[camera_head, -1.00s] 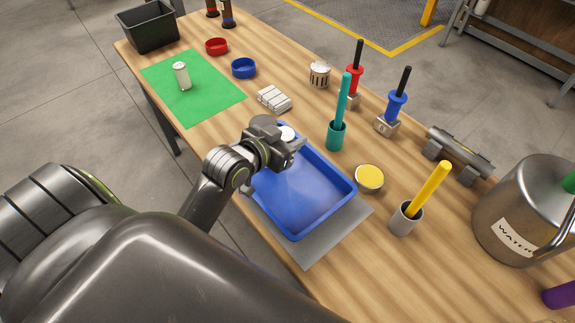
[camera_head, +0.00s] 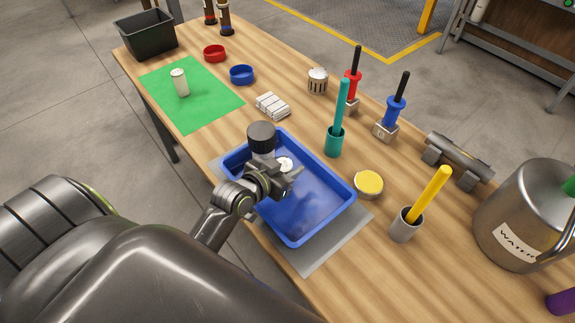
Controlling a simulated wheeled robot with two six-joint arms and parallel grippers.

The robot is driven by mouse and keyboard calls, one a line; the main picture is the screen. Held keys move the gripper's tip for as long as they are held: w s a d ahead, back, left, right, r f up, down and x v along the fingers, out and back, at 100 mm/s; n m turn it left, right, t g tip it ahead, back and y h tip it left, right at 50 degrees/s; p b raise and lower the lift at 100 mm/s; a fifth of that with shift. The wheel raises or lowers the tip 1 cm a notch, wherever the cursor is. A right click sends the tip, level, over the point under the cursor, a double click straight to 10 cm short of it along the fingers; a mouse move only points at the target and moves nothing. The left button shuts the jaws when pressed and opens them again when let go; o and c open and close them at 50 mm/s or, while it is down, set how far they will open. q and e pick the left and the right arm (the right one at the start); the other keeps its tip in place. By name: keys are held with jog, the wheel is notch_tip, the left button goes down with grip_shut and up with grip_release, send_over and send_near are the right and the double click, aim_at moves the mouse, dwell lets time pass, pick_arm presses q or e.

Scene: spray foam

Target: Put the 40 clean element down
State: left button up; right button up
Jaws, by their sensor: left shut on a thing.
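My left gripper (camera_head: 284,176) is over the blue tray (camera_head: 318,236). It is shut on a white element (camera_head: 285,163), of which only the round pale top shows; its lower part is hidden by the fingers. I cannot tell whether it touches the tray floor. A similar white cylinder (camera_head: 180,83) stands upright on the green mat (camera_head: 205,105) at the far left, apart from the gripper. No number can be read on either one. My right gripper is not in view.
The tray sits on a grey mat (camera_head: 310,262). Close by are a teal brush in a holder (camera_head: 334,142), a yellow-topped tin (camera_head: 368,184) and a white block pack (camera_head: 272,105). A water can (camera_head: 525,215) stands right. The green mat has free room around its cylinder.

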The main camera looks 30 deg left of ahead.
pick_arm(q)
jog(key=o, duration=1)
jog(key=shift+r, duration=0.2)
jog(key=shift+s, duration=0.25)
jog(key=v, duration=1.1)
jog(key=shift+s+r, duration=0.15)
jog(key=shift+s, duration=0.05)
jog(key=shift+a, duration=0.1)
